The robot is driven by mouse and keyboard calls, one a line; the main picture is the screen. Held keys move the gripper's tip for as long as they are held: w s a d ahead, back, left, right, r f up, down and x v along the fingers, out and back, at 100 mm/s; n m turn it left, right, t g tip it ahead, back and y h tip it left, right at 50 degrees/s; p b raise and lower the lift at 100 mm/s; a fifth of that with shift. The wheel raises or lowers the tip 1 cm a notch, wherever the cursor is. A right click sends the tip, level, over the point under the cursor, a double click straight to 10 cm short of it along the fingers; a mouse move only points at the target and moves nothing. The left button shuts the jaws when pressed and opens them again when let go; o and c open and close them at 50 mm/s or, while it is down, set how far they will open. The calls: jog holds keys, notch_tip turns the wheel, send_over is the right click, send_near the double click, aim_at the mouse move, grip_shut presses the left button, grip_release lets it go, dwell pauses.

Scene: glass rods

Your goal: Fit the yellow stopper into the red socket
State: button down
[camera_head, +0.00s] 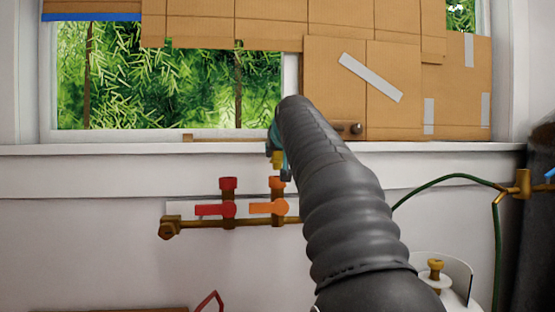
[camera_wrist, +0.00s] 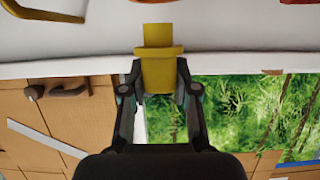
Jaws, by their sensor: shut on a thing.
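My gripper (camera_head: 280,158) is shut on the yellow stopper (camera_head: 277,160). In the wrist view the stopper (camera_wrist: 158,62) sits between the two fingers (camera_wrist: 158,78), with its narrow end and flange sticking out past them. The red socket (camera_head: 228,183) is an upright red cup on top of the brass pipe, above a red lever handle. It stands left of and lower in the picture than the stopper. In the head view the stopper appears just above an orange socket (camera_head: 277,182), apart from it or nearly so; depth is hard to tell.
The brass pipe (camera_head: 175,229) runs along the white wall, with red (camera_head: 210,210) and orange (camera_head: 262,208) lever handles. A window sill (camera_head: 90,150) and cardboard-covered window are behind. A green hose (camera_head: 430,183) and a white tank (camera_head: 455,275) are at right.

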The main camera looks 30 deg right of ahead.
notch_tip(320, 180, up, 6)
jog(key=p, duration=0.3)
jog(key=shift+w+d+r, duration=0.1)
jog(key=shift+r, duration=0.1)
jog(key=shift+w+f+p, duration=0.5)
jog(key=shift+w+p, duration=0.2)
jog(key=shift+w, duration=0.1)
jog(key=w+a+f+n+g+y+p, duration=0.1)
jog(key=w+a+f+n+y, duration=0.15)
jog(key=a+n+y, duration=0.8)
jog(key=shift+m, duration=0.65)
jog(key=shift+s+a+f+b, duration=0.1)
jog(key=shift+a+f, duration=0.25)
jog(key=shift+f, duration=0.55)
jog(key=shift+s+a+f+b, duration=0.15)
jog(key=shift+a+f, duration=0.25)
jog(key=shift+f, duration=0.5)
jog(key=shift+s+a+f+b, duration=0.1)
jog(key=shift+a+f, duration=0.25)
jog(key=shift+f, duration=0.55)
jog(key=shift+f+b, duration=0.6)
jog(key=shift+b, duration=0.25)
jog(key=c, duration=1.2)
grip_release()
jog(key=shift+o, duration=0.2)
